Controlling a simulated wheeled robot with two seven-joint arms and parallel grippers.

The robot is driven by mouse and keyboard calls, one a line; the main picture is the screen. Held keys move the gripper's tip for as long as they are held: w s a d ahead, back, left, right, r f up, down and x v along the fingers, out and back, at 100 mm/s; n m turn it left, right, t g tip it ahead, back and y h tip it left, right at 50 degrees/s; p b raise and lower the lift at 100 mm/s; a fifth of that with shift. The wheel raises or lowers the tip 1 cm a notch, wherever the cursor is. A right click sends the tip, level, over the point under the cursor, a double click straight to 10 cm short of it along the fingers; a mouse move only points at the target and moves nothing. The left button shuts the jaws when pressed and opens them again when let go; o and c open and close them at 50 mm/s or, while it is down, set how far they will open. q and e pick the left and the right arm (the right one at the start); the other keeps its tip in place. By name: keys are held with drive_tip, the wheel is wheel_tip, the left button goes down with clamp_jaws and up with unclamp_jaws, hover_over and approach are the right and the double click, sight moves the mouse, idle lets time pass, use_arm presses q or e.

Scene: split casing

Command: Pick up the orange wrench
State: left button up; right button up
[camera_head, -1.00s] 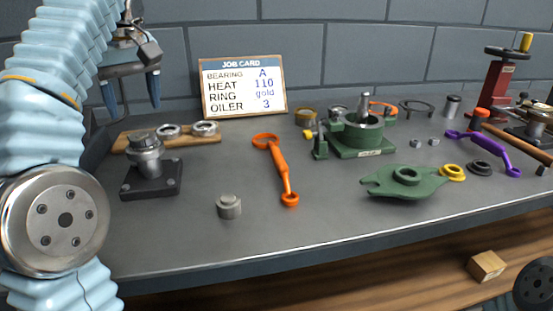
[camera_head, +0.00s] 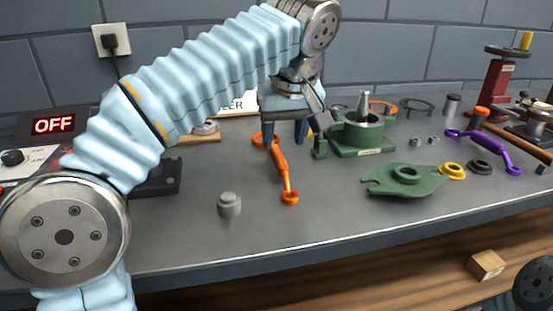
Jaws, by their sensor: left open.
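The orange wrench (camera_head: 281,172) lies flat on the grey bench, its larger ring end at the back left and its smaller ring end nearer the front edge. My left gripper (camera_head: 285,143) points down over the wrench's upper part, its dark fingers apart on either side of the wrench in the picture. I cannot tell how high the fingertips are above the bench. The left gripper is open and holds nothing. My right gripper does not show.
A grey steel cylinder (camera_head: 229,204) stands left of the wrench. The green housing (camera_head: 358,135) is close right of my gripper, with a green flange (camera_head: 403,180) in front. A purple wrench (camera_head: 485,150) lies farther right. My left arm covers much of the job card (camera_head: 238,104).

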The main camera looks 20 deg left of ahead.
sight(280, 156)
use_arm(q)
drive_tip(key=b+x, duration=0.1)
drive_tip(key=x, duration=0.7)
drive_tip(key=shift+w+a+f, duration=0.1)
drive_tip(key=shift+w+f, duration=0.05)
drive_tip(key=shift+f, duration=0.1)
drive_tip(key=shift+c, duration=0.5)
clamp_jaws()
